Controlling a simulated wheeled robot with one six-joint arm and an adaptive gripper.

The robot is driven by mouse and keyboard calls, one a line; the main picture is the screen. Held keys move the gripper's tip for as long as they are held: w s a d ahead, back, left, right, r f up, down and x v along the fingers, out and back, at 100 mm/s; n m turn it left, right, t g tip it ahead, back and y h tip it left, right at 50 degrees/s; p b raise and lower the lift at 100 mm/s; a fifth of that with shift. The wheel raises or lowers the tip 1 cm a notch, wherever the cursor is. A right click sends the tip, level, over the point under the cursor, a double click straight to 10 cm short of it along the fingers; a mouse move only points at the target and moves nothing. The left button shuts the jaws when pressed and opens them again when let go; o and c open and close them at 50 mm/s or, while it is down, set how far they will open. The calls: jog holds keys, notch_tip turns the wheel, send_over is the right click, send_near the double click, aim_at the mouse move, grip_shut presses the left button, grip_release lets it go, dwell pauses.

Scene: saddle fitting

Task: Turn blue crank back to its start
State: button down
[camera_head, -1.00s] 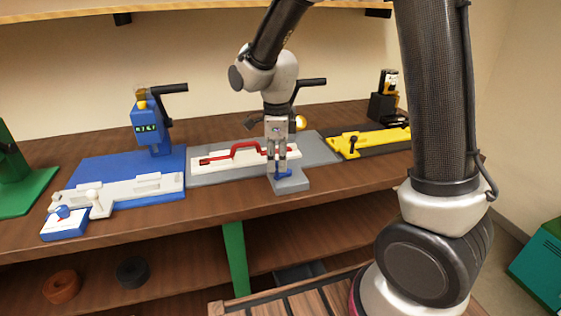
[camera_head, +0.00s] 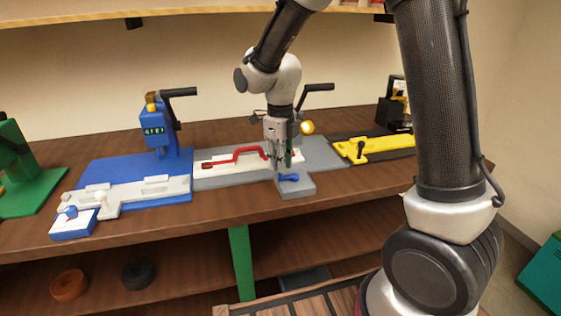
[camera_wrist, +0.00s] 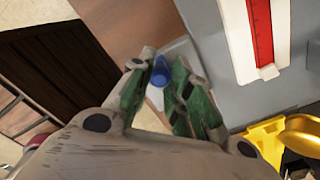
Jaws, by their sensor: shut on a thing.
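The blue crank (camera_head: 290,178) sits on a grey block (camera_head: 296,188) at the front edge of the grey fixture, its visible arm pointing right in the head view. My gripper (camera_head: 284,165) points down over it. In the wrist view my gripper (camera_wrist: 158,88) has its green-padded fingers on either side of the blue crank (camera_wrist: 160,73), shut on its upright part. The fingers hide part of the crank, and its contact with the pads is hard to see.
A red handle (camera_head: 237,155) on a white strip lies just left of my gripper. A blue fixture (camera_head: 130,175) stands further left, a yellow one (camera_head: 378,148) to the right. A black lever (camera_head: 318,87) rises behind my wrist. The wooden bench's front strip (camera_head: 225,215) is clear.

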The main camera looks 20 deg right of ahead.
jog(key=c, duration=1.3)
grip_release()
notch_tip(320, 180, up, 12)
